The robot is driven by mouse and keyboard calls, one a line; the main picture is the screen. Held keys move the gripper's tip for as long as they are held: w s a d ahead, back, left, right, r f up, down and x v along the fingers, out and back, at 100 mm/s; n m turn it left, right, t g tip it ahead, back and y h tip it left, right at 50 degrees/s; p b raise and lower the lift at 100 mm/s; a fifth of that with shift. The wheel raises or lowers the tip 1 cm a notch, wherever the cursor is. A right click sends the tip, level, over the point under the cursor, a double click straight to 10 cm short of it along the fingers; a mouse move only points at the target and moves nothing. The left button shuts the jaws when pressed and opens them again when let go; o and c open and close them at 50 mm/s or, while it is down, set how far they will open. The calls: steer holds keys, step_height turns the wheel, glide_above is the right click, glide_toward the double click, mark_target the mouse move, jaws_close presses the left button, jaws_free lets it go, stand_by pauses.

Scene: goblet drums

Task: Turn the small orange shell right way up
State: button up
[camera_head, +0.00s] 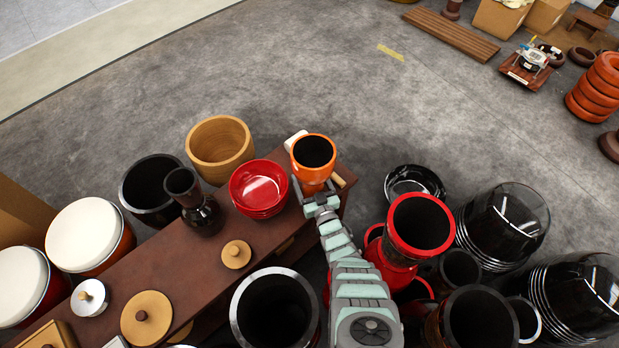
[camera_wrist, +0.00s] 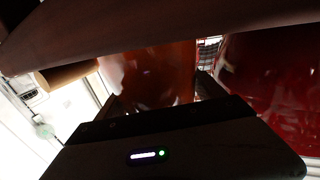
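The small orange shell (camera_head: 312,175) is near the far right end of the dark brown bench in the head view. Its wide mouth faces up and shows a black inside, and its narrower lower part is towards my gripper. My gripper (camera_head: 319,199) is at that lower part, on the near side. In the wrist view the shell's orange body (camera_wrist: 150,75) fills the space between my two spread fingers (camera_wrist: 158,96). Whether both fingers press on it is too dark to tell. The shell's base is hidden.
A stack of red bowls (camera_head: 259,189) stands close left of the shell. A wooden shell (camera_head: 219,143) and black goblet (camera_head: 196,207) are farther left. A red drum (camera_head: 396,265) stands right of my arm. Bare floor (camera_head: 290,70) lies beyond the bench (camera_head: 192,262).

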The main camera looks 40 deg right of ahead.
steer(key=shift+o, duration=0.7)
steer(key=shift+s+a+r, duration=0.1)
steer(key=shift+s+a, duration=0.05)
steer(key=shift+s, duration=0.05)
steer(key=shift+o, duration=0.5)
steer(key=p+v, duration=0.6)
steer(key=v, duration=0.4)
steer(key=shift+s+a+r, duration=0.2)
steer(key=shift+a+r, duration=0.05)
steer(key=shift+w, duration=0.1)
